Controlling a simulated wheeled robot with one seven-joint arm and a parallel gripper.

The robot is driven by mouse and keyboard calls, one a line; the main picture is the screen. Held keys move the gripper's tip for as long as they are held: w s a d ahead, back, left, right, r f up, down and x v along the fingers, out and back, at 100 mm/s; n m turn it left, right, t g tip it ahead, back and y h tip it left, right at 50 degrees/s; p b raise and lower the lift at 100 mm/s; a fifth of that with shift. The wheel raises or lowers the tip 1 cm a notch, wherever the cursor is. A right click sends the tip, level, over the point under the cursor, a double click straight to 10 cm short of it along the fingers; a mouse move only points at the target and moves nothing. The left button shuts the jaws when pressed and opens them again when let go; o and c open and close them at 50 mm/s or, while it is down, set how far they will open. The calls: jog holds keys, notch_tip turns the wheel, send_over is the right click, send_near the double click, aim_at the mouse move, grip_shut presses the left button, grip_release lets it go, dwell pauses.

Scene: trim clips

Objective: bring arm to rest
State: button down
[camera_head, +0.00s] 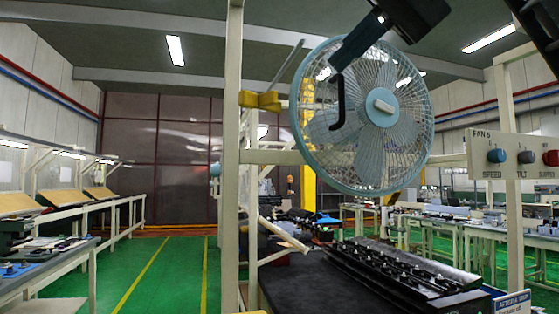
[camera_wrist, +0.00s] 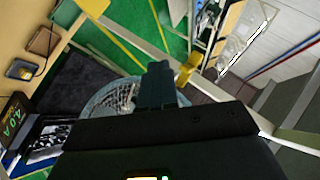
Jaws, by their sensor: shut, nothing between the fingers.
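My gripper (camera_head: 338,112) is high up in the upper middle of the head view, in front of the blue fan (camera_head: 383,105), and hides part of its guard. The dark wrist and arm come in from the top right. The fingers are together with nothing between them. In the wrist view my gripper (camera_wrist: 159,75) points away from the camera, with the fan (camera_wrist: 110,97) behind and to its left. I cannot tell how far the fingers are from the fan guard.
A cream post (camera_head: 231,150) and rail stand left of the fan. A fan control panel (camera_head: 520,157) with several knobs is at right. Below lies a dark mat (camera_head: 310,285) with a black tray of clips (camera_head: 405,275). A yellow clamp (camera_head: 260,101) is on the frame. Green floor is clear at left.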

jog(key=w+f+m+t+y, duration=0.15)
jog(key=w+f, duration=0.35)
jog(key=f, duration=0.7)
jog(key=w+f+m+t+y, duration=0.1)
jog(key=w+f+t+y, duration=0.35)
jog(key=f, duration=0.75)
jog(key=s+d+f+m+t+h, duration=0.2)
jog(key=f+h, duration=0.1)
jog(key=f, duration=0.8)
jog(key=s+d+f+m+t+h, duration=0.2)
jog(key=f+m+h, duration=0.1)
jog(key=f, duration=0.8)
jog(key=s+d+f+n+h+b, duration=0.15)
jog(key=s+f+h, duration=0.25)
jog(key=s+f, duration=0.6)
jog(key=s+d+f+h+p, duration=0.1)
jog(key=s+d+f+h, duration=0.25)
jog(key=s+f, duration=0.6)
jog(key=s+d+r+n, duration=0.1)
jog(key=s+n, duration=0.1)
jog(key=s, duration=0.6)
jog(key=s+d+r+n+g+h, duration=0.1)
jog(key=s+r+n, duration=0.1)
jog(key=s, duration=0.6)
jog(key=s+d+r+n, duration=0.1)
jog(key=s+r+n, duration=0.1)
jog(key=s, duration=0.6)
jog(key=shift+s+d+n+g+b, duration=0.3)
jog(key=shift+n+b, duration=0.1)
jog(key=shift+n, duration=0.2)
